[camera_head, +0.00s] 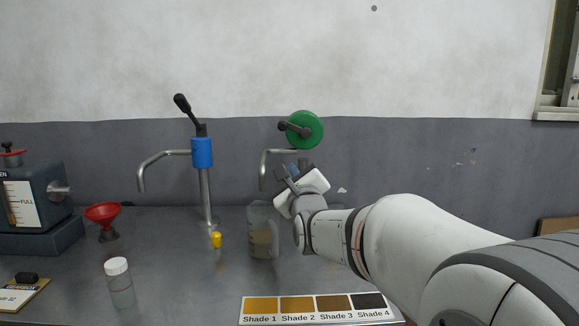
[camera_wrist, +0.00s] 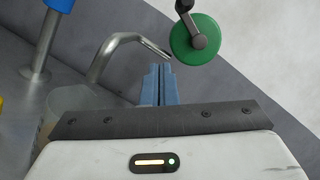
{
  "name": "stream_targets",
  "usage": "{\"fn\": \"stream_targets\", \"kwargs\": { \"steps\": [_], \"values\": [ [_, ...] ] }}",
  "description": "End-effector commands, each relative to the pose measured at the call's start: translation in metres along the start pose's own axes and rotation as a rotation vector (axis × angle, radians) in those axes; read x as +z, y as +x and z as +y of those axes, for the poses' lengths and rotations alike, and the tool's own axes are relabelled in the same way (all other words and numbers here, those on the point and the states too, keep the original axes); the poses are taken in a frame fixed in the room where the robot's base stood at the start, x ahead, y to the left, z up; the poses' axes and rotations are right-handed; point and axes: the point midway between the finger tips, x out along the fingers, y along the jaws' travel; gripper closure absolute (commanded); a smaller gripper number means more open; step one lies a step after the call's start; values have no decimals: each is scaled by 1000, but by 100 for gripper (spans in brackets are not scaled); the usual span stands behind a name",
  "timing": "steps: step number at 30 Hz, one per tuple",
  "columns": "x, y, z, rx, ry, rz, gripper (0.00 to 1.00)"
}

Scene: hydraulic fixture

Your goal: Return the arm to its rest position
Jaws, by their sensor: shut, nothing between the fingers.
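My arm reaches in from the lower right in the head view, over the grey bench. My gripper (camera_head: 289,172) is near a curved metal spout and the green hand wheel (camera_head: 304,130). In the wrist view my gripper (camera_wrist: 159,70) has its two blue fingers together with nothing between them. The green wheel (camera_wrist: 195,44) and its crank show just beyond the fingertips, up and to the right. A clear jug (camera_head: 262,232) with some brownish liquid stands below my gripper, partly hidden by my arm in the head view.
A tap with a blue collar (camera_head: 202,153) and black lever stands left of the jug. A red funnel (camera_head: 102,213), white-capped jar (camera_head: 118,283), yellow item (camera_head: 216,240) and dark tank unit (camera_head: 36,205) are further left. A shade card (camera_head: 318,309) lies at the front edge.

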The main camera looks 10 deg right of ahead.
Motion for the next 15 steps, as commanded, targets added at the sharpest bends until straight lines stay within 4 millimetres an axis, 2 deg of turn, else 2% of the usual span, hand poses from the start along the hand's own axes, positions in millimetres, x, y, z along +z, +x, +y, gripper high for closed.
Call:
{"fn": "stream_targets", "kwargs": {
  "steps": [11,15],
  "values": [
    [0,-3,1,2,-3,1,100],
    [2,-8,0,42,-94,43,100]
  ]
}}
